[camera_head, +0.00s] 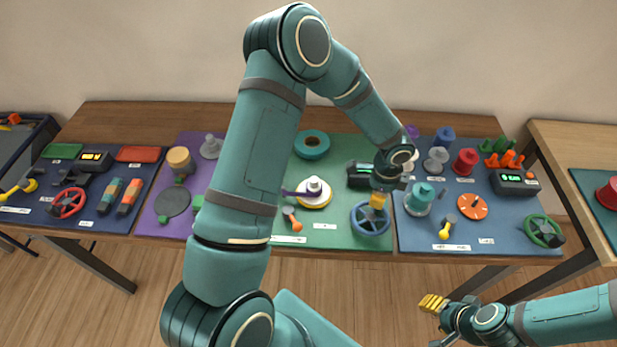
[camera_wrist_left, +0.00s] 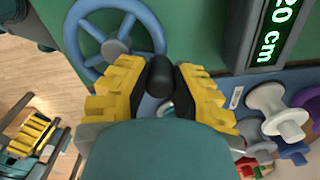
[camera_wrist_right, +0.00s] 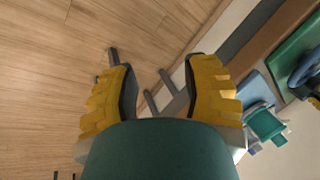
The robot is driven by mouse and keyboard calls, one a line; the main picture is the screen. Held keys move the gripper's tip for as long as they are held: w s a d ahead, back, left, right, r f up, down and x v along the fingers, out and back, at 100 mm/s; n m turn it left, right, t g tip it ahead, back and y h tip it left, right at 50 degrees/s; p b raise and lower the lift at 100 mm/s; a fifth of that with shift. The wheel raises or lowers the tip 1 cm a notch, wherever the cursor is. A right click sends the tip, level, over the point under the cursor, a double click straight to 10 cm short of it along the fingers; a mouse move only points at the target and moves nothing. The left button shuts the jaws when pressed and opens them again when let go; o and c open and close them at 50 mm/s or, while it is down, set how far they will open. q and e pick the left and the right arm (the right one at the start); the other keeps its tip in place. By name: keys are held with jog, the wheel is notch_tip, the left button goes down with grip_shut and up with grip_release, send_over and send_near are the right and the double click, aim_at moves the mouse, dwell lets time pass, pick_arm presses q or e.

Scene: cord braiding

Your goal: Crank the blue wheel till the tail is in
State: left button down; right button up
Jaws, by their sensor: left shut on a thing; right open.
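The blue wheel (camera_head: 370,219) lies on the green mat, near the front edge of the table. It also shows in the left wrist view (camera_wrist_left: 111,48), with a dark crank knob (camera_wrist_left: 159,72). My left gripper (camera_head: 378,200) is over the wheel's back rim, its yellow fingers shut on the knob. A purple cord (camera_head: 295,193) reaches a white spool (camera_head: 314,187) on a yellow-edged disc; the cord's far end is hidden behind my left arm. My right gripper (camera_head: 437,305) is open and empty, out in front of the table above the floor.
A black counter box (camera_head: 359,175) stands behind the wheel; its display (camera_wrist_left: 281,25) reads 20 cm. A teal spool (camera_head: 418,200) stands to the wheel's right on the blue mat. A dark green wheel (camera_head: 543,231) sits further right. A red wheel (camera_head: 67,203) lies far left.

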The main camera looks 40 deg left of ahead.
aim_at(389, 221)
pick_arm(q)
jog(key=s+d+b, duration=0.1)
jog(key=d, duration=0.2)
jog(key=s+d+b, duration=0.1)
jog(key=d, duration=0.1)
jog(key=shift+s+d+f+b, duration=0.1)
jog(key=shift+s+d+b, duration=0.15)
jog(key=shift+s+b, duration=0.1)
jog(key=s, duration=0.1)
jog(key=s+b, duration=0.1)
jog(key=s, duration=0.1)
jog(key=s+b, duration=0.1)
jog(key=s, duration=0.1)
jog(key=shift+s+a, duration=0.2)
jog(key=shift+a, duration=0.2)
jog(key=shift+s+a, duration=0.4)
jog(key=shift+a, duration=0.15)
pick_arm(e)
jog(key=shift+g, duration=0.3)
jog(key=shift+s+a+f, duration=0.1)
jog(key=shift+s+f, duration=0.2)
jog(key=shift+f, duration=0.55)
jog(key=shift+s+d+f, duration=0.1)
jog(key=shift+s+f, duration=0.15)
jog(key=shift+f, duration=0.65)
jog(key=shift+s+a+f, duration=0.1)
jog(key=shift+s+f, duration=0.2)
jog(key=shift+f, duration=0.55)
